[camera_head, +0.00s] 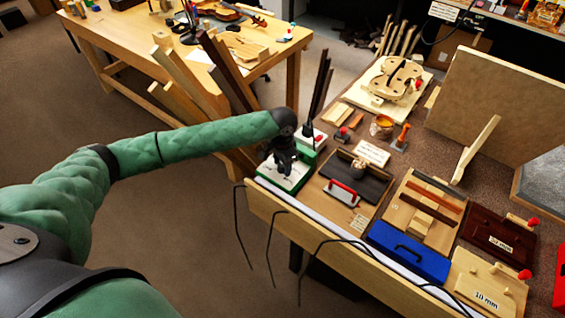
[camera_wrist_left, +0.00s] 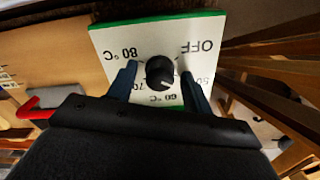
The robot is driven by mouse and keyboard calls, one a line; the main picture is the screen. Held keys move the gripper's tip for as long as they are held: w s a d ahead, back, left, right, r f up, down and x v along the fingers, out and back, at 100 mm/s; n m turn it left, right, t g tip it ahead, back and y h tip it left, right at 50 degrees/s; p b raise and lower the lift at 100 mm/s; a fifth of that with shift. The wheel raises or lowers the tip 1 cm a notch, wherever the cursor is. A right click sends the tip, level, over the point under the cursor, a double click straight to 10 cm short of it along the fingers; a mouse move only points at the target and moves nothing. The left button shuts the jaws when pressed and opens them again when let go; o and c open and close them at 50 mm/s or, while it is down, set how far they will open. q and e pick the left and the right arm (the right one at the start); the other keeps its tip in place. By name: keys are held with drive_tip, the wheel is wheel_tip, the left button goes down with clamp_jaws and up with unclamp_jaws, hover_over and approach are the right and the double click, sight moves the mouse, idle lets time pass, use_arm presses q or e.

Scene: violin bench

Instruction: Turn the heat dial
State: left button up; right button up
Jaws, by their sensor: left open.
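The heat dial is a round black knob (camera_wrist_left: 160,73) with a pale pointer line, on a white panel (camera_wrist_left: 110,38) with a green edge. The panel is marked OFF, 80 °C, 70 and 60 °C, and the pointer line points toward the lower right in the wrist view. My left gripper (camera_wrist_left: 160,82) is open, with one finger on each side of the knob. I cannot tell whether the fingers touch it. In the head view my left gripper (camera_head: 284,165) is over the green and white box (camera_head: 292,184) and hides the knob. My right gripper is not in view.
A red-handled tool (camera_head: 343,192) lies right of the box on the bench. A blue case (camera_head: 408,252) and wooden boards are further right. Dark wooden strips (camera_head: 320,85) stand behind the box. Black cables hang over the bench's front edge.

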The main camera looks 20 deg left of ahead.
use_arm(q)
drive_tip(key=shift+c, duration=0.4)
drive_tip(key=c, duration=0.9)
drive_tip(key=shift+r, duration=0.1)
